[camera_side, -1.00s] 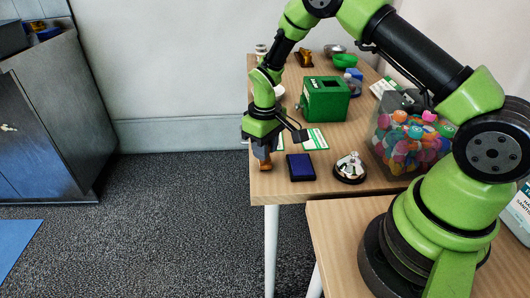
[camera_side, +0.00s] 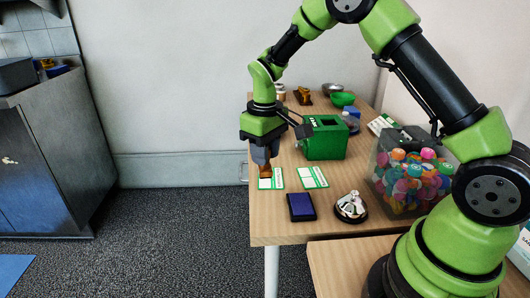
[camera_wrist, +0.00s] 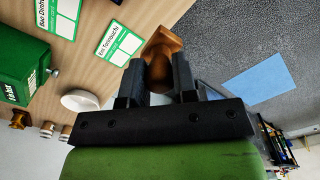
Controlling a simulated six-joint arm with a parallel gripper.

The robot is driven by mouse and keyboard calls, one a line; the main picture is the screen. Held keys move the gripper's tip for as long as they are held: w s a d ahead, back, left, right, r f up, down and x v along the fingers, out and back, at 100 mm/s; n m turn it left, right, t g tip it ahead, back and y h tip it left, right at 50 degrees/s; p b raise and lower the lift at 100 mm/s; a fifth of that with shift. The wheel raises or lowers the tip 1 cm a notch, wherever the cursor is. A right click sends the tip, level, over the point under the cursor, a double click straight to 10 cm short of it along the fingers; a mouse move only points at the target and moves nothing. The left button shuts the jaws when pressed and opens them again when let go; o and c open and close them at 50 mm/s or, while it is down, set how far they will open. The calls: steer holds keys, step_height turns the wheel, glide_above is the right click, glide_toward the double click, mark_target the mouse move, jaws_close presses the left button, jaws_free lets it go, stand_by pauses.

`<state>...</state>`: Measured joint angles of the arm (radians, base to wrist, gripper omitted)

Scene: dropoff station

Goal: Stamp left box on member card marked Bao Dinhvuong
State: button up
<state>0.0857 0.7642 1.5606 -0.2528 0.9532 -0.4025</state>
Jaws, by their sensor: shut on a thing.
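My gripper (camera_side: 262,150) is shut on a brown wooden stamp (camera_side: 265,170), handle between the fingers; the stamp also shows in the wrist view (camera_wrist: 162,48). In the side view it hangs over or just in front of the left card (camera_side: 276,184), labelled Em Tonnodchi or similar in the wrist view (camera_wrist: 120,44). The card marked Bao Dinhvuong (camera_wrist: 62,14) lies beside it, nearer the green box; it appears as the right card (camera_side: 313,177). I cannot read its box marks. A dark blue ink pad (camera_side: 301,207) lies in front of the cards. The stamp's height is unclear.
A green box (camera_side: 326,139) stands behind the right card. The left edge of the table (camera_side: 256,228) is close to the stamp. A white round dish (camera_wrist: 80,100) shows in the wrist view.

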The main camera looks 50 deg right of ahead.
steer(key=shift+c, duration=0.6)
steer(key=s+d+f, duration=0.1)
steer(key=s+d, duration=0.4)
steer(key=s, duration=0.2)
steer(key=shift+w+d+f, duration=0.1)
steer(key=shift+d+f, duration=0.05)
steer(key=shift+f, duration=2.95)
steer(key=shift+f, duration=0.6)
step_height(320, 180, up, 7)
